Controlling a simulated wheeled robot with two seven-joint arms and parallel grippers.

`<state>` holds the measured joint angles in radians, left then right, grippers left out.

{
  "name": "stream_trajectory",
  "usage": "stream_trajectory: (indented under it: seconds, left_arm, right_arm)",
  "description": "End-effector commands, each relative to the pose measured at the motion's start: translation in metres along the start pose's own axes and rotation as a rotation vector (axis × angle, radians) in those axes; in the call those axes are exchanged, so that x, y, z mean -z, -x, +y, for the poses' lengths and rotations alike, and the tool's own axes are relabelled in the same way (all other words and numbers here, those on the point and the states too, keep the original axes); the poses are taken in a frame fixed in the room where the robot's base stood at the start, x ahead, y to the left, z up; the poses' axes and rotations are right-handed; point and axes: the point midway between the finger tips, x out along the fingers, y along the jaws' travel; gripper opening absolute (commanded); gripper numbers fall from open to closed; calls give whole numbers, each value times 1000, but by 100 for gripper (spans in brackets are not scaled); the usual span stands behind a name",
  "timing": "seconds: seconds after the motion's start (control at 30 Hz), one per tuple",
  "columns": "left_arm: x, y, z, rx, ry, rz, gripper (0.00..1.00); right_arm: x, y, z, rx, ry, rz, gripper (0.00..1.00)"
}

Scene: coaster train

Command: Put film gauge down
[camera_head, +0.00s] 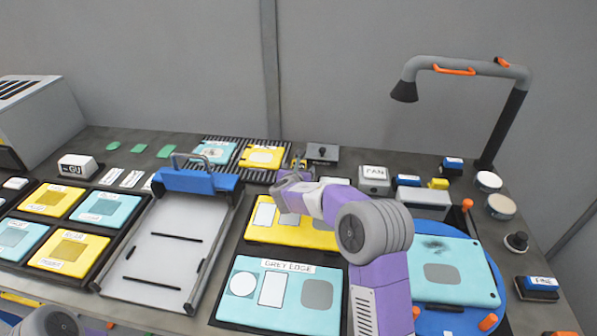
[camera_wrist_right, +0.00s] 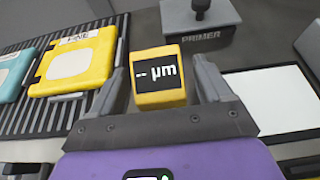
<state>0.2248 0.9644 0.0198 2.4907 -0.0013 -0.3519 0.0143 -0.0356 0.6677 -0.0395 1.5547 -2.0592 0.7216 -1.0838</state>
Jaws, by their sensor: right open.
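The film gauge (camera_wrist_right: 160,98) is a small yellow block with a black display reading "-- µm". In the right wrist view it sits between the two fingers of my right gripper (camera_wrist_right: 161,70), which are open on either side of it. In the head view my right gripper (camera_head: 291,177) is at the back of the bench, and the gauge (camera_head: 299,164) shows only as a bit of yellow beyond it. The gauge appears to be on the bench, but its base is hidden. My left gripper is not in view.
The primer block (camera_wrist_right: 203,14) with its knob stands just behind the gauge. A ribbed rack (camera_head: 222,141) holding teal and yellow panels is to the left. A white pad (camera_wrist_right: 277,103) lies to the right. A FAN box (camera_head: 374,175) stands further right.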

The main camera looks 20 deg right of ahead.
Motion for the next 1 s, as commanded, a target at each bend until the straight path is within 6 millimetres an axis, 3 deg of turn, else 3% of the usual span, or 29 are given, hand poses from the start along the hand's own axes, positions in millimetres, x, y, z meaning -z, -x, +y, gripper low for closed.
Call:
stream_trajectory:
  seconds: [0.27, 0.7, 1.0]
  left_arm:
    - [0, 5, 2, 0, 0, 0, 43]
    - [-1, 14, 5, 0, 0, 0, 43]
    - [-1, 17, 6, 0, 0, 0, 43]
  right_arm:
    - [-4, 6, 0, -1, 1, 0, 79]
    - [-5, 92, 0, -2, 0, -1, 79]
    - [-3, 121, 0, -1, 0, 0, 79]
